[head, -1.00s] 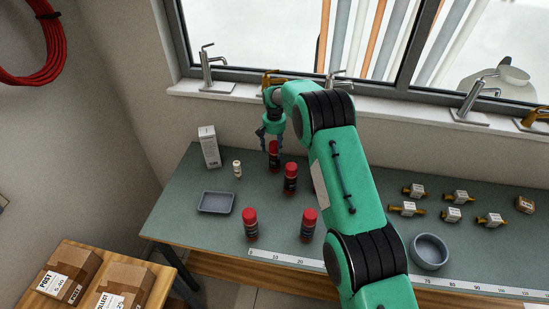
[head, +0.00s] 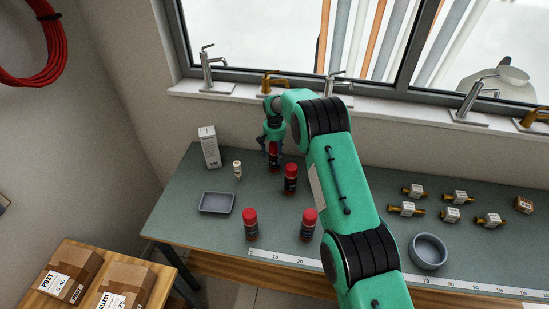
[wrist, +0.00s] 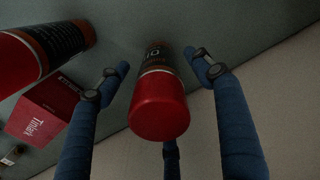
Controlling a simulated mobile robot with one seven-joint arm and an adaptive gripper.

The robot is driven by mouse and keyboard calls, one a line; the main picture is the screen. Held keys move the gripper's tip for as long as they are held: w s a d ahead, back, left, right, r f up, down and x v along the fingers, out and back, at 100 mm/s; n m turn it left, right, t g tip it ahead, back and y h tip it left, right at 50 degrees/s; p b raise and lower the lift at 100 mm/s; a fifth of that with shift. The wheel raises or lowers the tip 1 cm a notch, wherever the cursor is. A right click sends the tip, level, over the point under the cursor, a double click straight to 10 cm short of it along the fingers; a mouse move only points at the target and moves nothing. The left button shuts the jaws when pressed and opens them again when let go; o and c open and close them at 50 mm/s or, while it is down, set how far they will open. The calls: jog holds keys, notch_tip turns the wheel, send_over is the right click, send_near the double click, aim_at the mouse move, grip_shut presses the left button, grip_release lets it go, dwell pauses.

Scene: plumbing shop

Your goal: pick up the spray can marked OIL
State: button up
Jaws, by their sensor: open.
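A dark spray can with a red cap (head: 274,161) stands at the back of the bench, partly hidden by my gripper (head: 272,143). In the wrist view this can's red cap (wrist: 159,106) is large and central. Its label shows only in part, with pale letters I cannot read fully. My gripper (wrist: 157,62) is open, with its blue fingers on either side of the can and a visible gap at each side. Similar red-capped cans stand nearby: one just in front (head: 290,178), one at front left (head: 250,223) and one at front right (head: 308,224). Their markings are unreadable.
A white box (head: 209,147), a small pale bottle (head: 237,169) and a grey tray (head: 217,203) are to the left. Brass fittings and a grey bowl (head: 428,252) are to the right. The wall and window sill (head: 380,107) are close behind my gripper.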

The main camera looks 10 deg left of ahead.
aim_at(274, 144)
jog(key=shift+f, duration=0.9)
jog(key=shift+c, duration=0.2)
jog(key=c, duration=1.4)
jog(key=shift+c, duration=0.2)
jog(key=shift+r, duration=0.1)
jog(key=shift+r+b, duration=0.55)
jog(key=shift+r, duration=4.4)
